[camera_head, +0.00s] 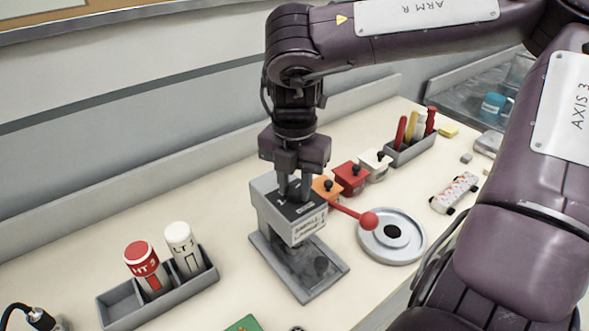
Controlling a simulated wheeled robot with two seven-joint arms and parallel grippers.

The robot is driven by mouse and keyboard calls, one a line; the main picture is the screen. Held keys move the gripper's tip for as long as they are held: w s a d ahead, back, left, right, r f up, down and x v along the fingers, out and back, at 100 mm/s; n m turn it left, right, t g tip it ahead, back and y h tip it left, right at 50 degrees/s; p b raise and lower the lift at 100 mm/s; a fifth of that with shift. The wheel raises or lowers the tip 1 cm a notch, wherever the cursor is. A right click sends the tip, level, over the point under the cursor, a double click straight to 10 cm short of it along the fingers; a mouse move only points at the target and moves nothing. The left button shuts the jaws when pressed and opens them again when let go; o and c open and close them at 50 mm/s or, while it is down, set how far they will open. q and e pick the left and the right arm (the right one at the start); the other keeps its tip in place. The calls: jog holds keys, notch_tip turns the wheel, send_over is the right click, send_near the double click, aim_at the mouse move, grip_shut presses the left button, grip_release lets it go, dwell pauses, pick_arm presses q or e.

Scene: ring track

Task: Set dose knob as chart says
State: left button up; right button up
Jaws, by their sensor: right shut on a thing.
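A grey dispenser (275,216) with a dark top panel and a small printed label on its front stands on the bench. A red ball-ended lever (369,220) sticks out from its right side. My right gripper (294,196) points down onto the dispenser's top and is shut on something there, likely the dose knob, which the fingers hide. The knob's setting cannot be read. No chart is legible in this view. My left gripper is not in view.
A grey rack (122,309) holds a red-capped and a white-capped bottle. Orange, red (349,178) and white knobbed boxes stand behind the dispenser. A round metal dish (408,223) is at its right.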

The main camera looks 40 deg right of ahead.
aim_at(294, 190)
jog(key=o, duration=1)
notch_tip(294, 190, up, 8)
jog(key=shift+f, duration=0.1)
